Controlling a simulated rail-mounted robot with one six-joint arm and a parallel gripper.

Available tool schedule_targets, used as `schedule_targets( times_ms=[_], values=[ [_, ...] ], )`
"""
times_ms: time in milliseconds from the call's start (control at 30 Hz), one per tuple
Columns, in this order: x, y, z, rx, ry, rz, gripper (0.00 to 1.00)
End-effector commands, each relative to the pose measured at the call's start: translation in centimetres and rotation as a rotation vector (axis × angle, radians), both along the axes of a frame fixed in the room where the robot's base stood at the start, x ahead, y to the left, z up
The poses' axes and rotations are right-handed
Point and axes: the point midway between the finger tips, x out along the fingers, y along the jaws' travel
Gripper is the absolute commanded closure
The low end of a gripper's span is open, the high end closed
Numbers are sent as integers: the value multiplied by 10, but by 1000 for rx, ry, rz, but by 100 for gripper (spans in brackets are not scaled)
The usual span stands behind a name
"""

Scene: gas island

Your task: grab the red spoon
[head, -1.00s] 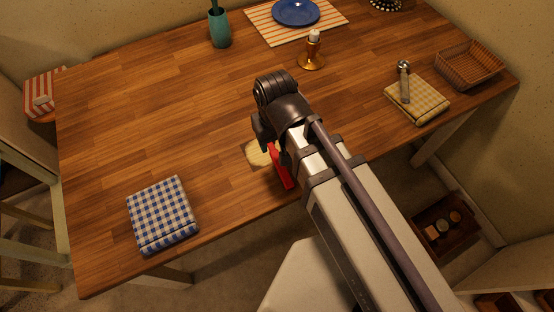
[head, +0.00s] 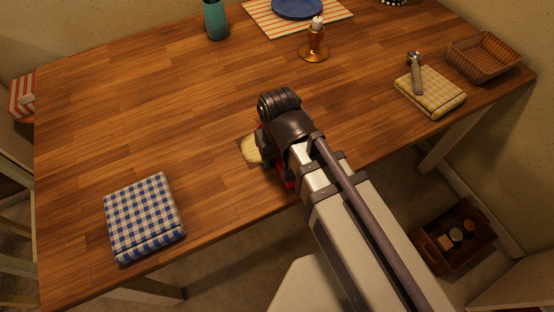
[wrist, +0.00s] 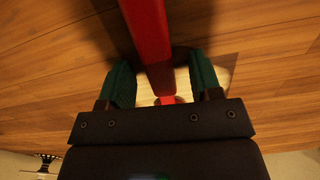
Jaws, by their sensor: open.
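The red spoon (wrist: 150,40) shows in the wrist view as a long red bar running from the top edge down between the two green-padded fingers of my gripper (wrist: 161,80). The fingers are open, one on each side of the bar, with a gap visible on both sides. In the head view only a short red part of the spoon (head: 287,182) shows beside my wrist near the table's front edge. The rest is hidden by my arm.
A pale round patch on a darker square (head: 251,151) lies beside my wrist. A blue checked cloth (head: 144,216) is at front left. A yellow cloth (head: 430,97) with a metal scoop (head: 416,75), a basket (head: 484,57) and a candle holder (head: 314,47) stand farther right. Mid-left table is clear.

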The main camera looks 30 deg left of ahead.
Motion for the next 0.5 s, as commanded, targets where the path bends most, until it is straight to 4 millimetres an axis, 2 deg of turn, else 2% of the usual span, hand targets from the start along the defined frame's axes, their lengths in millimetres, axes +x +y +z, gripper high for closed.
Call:
schedule_targets(
  times_ms=[100, 500],
  values=[
    [0, 0, 3, 0, 0, 0, 42],
    [0, 0, 3, 0, 0, 0, 80]
  ],
)
